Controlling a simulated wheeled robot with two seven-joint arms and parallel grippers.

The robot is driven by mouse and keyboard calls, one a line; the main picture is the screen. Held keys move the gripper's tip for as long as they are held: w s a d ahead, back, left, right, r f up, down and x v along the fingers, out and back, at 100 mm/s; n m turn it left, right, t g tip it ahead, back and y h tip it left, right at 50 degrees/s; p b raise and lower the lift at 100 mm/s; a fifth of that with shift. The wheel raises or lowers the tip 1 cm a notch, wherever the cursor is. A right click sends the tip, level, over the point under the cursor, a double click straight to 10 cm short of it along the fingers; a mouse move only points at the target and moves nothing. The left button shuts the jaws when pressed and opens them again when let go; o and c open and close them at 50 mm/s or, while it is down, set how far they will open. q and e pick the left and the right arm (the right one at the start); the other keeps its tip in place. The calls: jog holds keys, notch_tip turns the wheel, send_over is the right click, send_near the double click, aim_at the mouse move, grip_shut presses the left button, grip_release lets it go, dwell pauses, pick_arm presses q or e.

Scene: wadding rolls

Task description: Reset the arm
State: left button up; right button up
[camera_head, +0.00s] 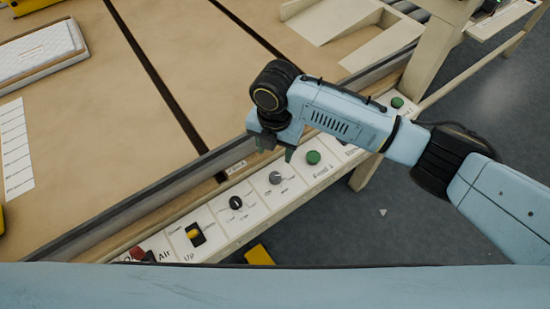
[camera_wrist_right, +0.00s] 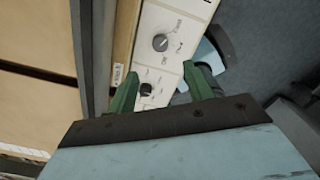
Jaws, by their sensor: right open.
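My right arm reaches in from the right in the head view, and its right gripper (camera_head: 277,149) hangs over the control panel (camera_head: 262,204) at the table's front edge. In the right wrist view the two green fingers of the right gripper (camera_wrist_right: 161,88) stand apart with nothing held between them. A grey knob (camera_head: 275,178) and a green button (camera_head: 313,157) on the panel lie just below the gripper in the head view. The knob also shows beyond the fingers in the wrist view (camera_wrist_right: 160,42). My left gripper is not in view.
A white padded block (camera_head: 40,52) lies on the brown tabletop (camera_head: 95,110). Cream wooden guides (camera_head: 335,17) stand at the back. Grey floor (camera_head: 400,220) is open in front.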

jog(key=shift+r, duration=0.95)
